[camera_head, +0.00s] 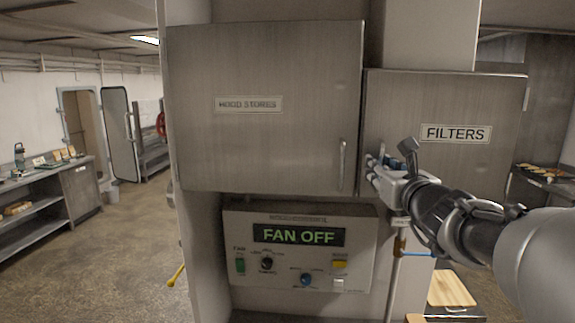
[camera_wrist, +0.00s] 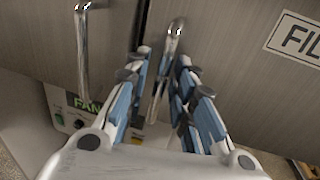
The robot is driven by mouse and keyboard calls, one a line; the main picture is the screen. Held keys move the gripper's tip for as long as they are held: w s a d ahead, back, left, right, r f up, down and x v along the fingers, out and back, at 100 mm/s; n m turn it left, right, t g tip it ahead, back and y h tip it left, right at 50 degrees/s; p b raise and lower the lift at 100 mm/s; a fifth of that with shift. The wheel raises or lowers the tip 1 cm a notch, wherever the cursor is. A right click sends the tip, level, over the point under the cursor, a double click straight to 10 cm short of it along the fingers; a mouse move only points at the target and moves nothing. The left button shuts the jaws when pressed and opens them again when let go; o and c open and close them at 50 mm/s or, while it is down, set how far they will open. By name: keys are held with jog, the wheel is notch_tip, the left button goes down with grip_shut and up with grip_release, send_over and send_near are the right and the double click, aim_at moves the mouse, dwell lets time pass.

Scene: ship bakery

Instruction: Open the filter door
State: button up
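The filter door (camera_head: 475,110) is a grey brushed-metal panel labelled FILTERS, right of the hood stores door. It looks closed. Its label also shows at the right in the wrist view (camera_wrist: 297,40). A shiny upright bar handle (camera_wrist: 174,42) stands near the door's left edge. My gripper (camera_head: 380,174) is at the lower left of this door and hides the handle in the head view. In the wrist view my gripper (camera_wrist: 158,85) is open, with blue-padded fingers on either side of the handle's lower part. I cannot tell whether either finger touches it.
The hood stores door (camera_head: 265,110) is closed, with its own bar handle (camera_head: 342,163) close left of my gripper. A control panel (camera_head: 300,250) reading FAN OFF is below. A wooden board (camera_head: 450,288) lies low at the right. Open floor is at the left.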

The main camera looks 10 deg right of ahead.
grip_shut()
dwell(0.4)
jog(key=shift+s, duration=0.1)
